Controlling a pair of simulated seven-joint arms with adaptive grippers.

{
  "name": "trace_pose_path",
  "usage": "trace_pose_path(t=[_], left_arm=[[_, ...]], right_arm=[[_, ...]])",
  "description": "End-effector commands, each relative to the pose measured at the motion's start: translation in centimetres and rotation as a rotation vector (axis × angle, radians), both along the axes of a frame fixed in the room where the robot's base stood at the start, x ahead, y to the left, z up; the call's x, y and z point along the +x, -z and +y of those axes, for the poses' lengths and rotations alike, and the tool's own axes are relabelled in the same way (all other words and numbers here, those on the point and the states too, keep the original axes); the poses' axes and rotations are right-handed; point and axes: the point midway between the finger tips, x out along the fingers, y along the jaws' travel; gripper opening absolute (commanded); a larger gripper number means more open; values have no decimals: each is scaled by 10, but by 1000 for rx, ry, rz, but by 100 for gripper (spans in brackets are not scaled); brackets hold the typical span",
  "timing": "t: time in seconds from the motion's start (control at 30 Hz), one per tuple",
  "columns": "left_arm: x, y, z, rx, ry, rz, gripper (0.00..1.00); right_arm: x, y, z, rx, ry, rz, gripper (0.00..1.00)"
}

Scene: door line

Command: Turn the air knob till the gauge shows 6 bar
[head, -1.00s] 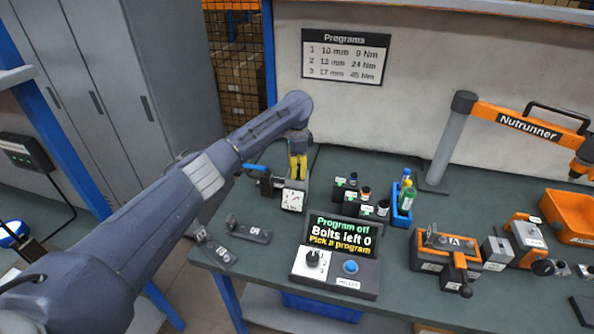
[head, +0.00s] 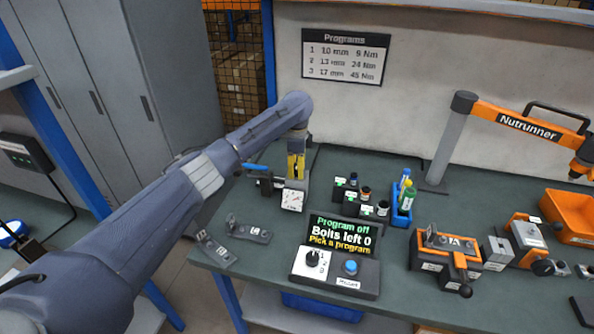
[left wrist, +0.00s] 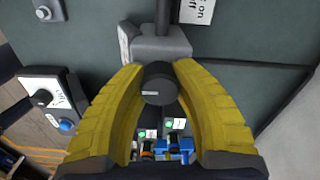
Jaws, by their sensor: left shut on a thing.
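The air gauge (head: 292,200) is a small white dial on the front of a grey unit near the bench's back left; its needle is too small to read. The dark round air knob (left wrist: 158,84) shows in the left wrist view with a pale mark on its top. My left gripper (head: 296,172) points down over the unit. In the left wrist view its yellow fingers (left wrist: 158,88) stand on both sides of the knob, shut on it. In the head view the fingers and arm hide the knob. My right gripper is out of view.
A blue-handled lever (head: 256,167) is close left of the gripper. The program panel (head: 338,262) stands in front, with small sockets (head: 352,190) and a blue bottle holder (head: 401,210) to the right. The wall is behind.

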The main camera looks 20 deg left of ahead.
Motion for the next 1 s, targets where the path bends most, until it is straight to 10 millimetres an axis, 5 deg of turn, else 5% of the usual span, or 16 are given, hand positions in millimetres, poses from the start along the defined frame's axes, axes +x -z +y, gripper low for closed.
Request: trace_pose_path(t=[0.03,0.07,0.3,0.67,1.0], left_arm=[[0,-1,0,-1,0,-1,0],[0,-1,0,-1,0,-1,32],[0,0,0,0,-1,-1,59],[0,-6,0,0,-1,-2,59],[1,-60,1,2,0,-4,59]], right_arm=[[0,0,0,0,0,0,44],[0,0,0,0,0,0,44],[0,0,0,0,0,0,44],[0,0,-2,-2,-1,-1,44],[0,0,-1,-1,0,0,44]])
